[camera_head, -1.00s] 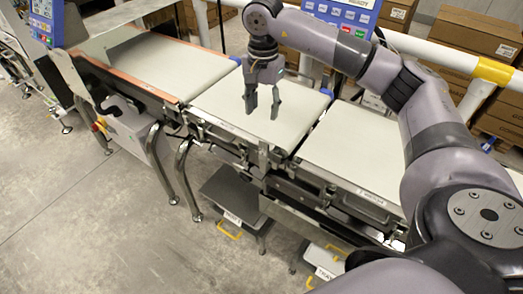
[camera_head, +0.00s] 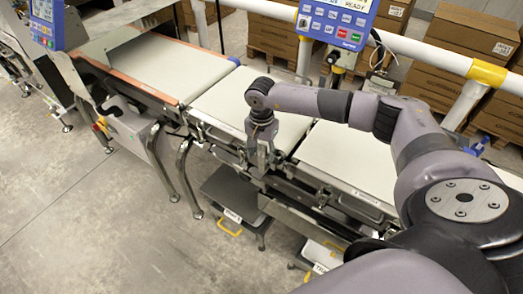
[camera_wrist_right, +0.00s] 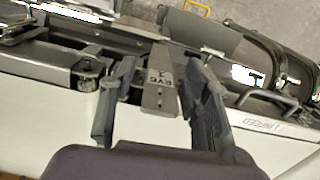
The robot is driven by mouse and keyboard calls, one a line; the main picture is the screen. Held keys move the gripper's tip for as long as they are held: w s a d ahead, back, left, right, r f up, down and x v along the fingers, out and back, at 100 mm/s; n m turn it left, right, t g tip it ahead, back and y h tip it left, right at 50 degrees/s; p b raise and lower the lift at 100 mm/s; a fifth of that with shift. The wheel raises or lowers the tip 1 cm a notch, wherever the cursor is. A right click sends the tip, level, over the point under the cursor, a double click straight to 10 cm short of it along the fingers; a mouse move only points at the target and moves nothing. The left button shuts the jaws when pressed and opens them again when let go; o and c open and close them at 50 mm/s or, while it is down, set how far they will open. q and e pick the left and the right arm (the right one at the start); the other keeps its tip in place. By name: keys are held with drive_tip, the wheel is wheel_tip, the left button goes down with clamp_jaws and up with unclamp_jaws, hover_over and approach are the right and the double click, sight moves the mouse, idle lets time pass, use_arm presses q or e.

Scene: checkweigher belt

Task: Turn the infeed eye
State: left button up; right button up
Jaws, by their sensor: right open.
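The infeed eye (camera_wrist_right: 160,92) is a grey metal plate marked EYE at the belt edge in the right wrist view. My right gripper (camera_wrist_right: 162,72) is open, with one finger on each side of the plate and gaps between. In the head view my right gripper (camera_head: 260,162) points down at the front edge of the middle belt (camera_head: 225,102). There the gripper and arm hide most of the eye. My left gripper is not in view.
A label reading INFEED (camera_wrist_right: 264,122) is on the belt edge. The right-hand belt (camera_head: 345,155) and left belt (camera_head: 165,65) are bare. A blue display panel (camera_head: 340,22) stands behind. A dark tray (camera_head: 235,195) sits below. Boxes (camera_head: 460,35) are stacked at the back.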

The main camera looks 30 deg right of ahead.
drive_tip(key=shift+f, duration=0.1)
drive_tip(key=shift+c, duration=0.5)
clamp_jaws()
